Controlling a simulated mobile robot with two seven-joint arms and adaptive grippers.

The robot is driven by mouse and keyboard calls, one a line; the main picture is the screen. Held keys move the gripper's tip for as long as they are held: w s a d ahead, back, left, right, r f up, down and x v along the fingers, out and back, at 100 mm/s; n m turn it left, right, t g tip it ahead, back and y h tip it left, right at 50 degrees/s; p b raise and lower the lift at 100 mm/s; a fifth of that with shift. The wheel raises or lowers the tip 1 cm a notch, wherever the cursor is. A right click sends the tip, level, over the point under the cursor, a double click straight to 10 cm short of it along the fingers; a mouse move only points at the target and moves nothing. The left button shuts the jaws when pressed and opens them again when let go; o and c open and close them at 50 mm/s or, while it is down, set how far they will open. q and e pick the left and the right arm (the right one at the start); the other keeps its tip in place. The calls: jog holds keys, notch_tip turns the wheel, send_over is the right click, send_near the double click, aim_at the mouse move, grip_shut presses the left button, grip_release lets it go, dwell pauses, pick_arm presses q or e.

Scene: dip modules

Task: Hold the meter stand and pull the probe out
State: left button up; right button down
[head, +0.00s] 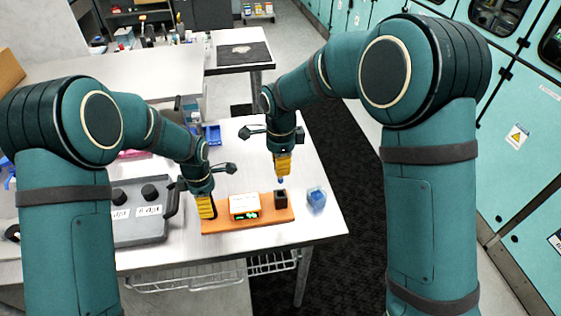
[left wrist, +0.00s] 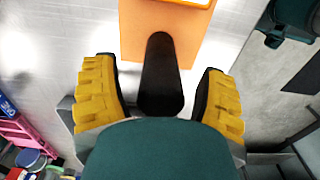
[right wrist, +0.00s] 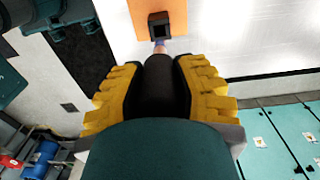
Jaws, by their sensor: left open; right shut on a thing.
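The meter stand is an orange base (head: 220,222) on the table, with a white-topped meter (head: 243,206) showing green digits and a black square holder (head: 281,199) at its right end. My right gripper (head: 282,167) is above the holder, shut on the probe. The probe's dark body (right wrist: 158,85) lies between its fingers, and a pale bluish tip points at the holder. My left gripper (head: 206,207) is open at the base's left end. A black post (left wrist: 160,75) stands between its fingers, which show gaps on both sides.
A blue translucent cube (head: 316,199) stands on the table right of the base. A grey box with black knobs (head: 139,208) is to the left. A blue tray (head: 211,135) lies behind.

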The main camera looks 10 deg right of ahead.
pick_arm(q)
jog(key=shift+r+p, duration=1.05)
jog(key=shift+r, duration=1.25)
pick_arm(e)
jog(key=shift+r, duration=1.25)
pick_arm(q)
jog(key=shift+r, duration=1.1)
pick_arm(e)
jog(key=shift+f, duration=0.1)
pick_arm(q)
notch_tip(320, 180, up, 9)
jog(key=shift+s, duration=0.1)
pick_arm(e)
jog(key=shift+s, duration=0.1)
